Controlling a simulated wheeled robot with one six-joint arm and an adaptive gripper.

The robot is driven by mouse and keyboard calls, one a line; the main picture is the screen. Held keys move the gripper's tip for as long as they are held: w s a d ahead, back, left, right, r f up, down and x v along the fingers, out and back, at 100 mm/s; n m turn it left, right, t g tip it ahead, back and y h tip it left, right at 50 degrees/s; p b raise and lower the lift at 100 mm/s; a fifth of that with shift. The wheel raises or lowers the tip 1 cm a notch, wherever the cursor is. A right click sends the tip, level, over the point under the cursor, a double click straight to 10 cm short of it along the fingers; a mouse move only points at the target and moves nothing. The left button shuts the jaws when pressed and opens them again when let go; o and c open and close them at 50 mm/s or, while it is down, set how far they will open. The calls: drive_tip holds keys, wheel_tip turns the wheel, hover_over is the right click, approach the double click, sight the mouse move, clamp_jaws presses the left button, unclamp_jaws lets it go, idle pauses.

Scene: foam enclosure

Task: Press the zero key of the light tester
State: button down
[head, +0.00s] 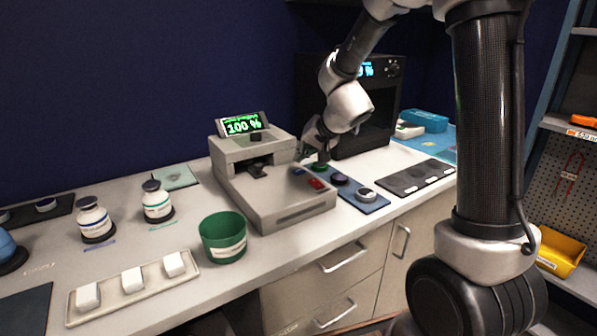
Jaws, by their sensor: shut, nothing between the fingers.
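The light tester (275,200) is a pale grey box on the bench with a tilted display (243,124) that reads 100 % in green. A blue key (298,171) and a red key (317,184) sit on the right part of its top. The key labels are too small to read, so I cannot tell which is zero. A dark slot part (257,171) shows in the middle of its top. My gripper (308,152) is shut and empty, pointing down near the tester's back right edge, above and behind the keys. Its fingertips are small and partly hidden; contact cannot be seen.
A blue strip with round pieces (369,196) lies right of the tester, and a dark tray (415,178) beyond it. A black oven-like box (375,110) stands behind. A green cup (223,238), two white jars (157,200) and a tray of white blocks (75,305) stand left.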

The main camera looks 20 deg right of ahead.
sight(301, 169)
drive_tip(key=shift+r, duration=1.9)
drive_tip(key=shift+a, duration=0.1)
drive_tip(key=s+f, duration=0.1)
drive_tip(key=s+g, duration=0.1)
drive_tip(key=s+f+g, duration=0.1)
drive_tip(key=shift+s+a+f+n+y, duration=0.3)
drive_tip(key=shift+s+a, duration=0.05)
drive_tip(key=shift+s, duration=0.05)
drive_tip(key=s+g, duration=0.1)
drive_tip(key=s, duration=0.1)
drive_tip(key=s+d+n, duration=0.1)
drive_tip(key=s, duration=0.2)
drive_tip(key=s+d+g, duration=0.1)
drive_tip(key=s, duration=0.2)
drive_tip(key=shift+s+n+g, duration=0.15)
drive_tip(key=shift+n+g, duration=0.15)
drive_tip(key=s+d+r+h, duration=0.1)
drive_tip(key=s+d+r, duration=0.1)
drive_tip(key=s+d, duration=0.2)
drive_tip(key=s+d+r+n+h, duration=0.1)
drive_tip(key=s+d+r+h, duration=0.1)
drive_tip(key=s, duration=0.9)
drive_tip(key=s+d+r+n+h, duration=0.1)
drive_tip(key=s+d+r, duration=0.3)
drive_tip(key=s+d, duration=0.2)
drive_tip(key=shift+s+d, duration=0.4)
drive_tip(key=shift+s, duration=0.25)
drive_tip(key=shift+r, duration=0.1)
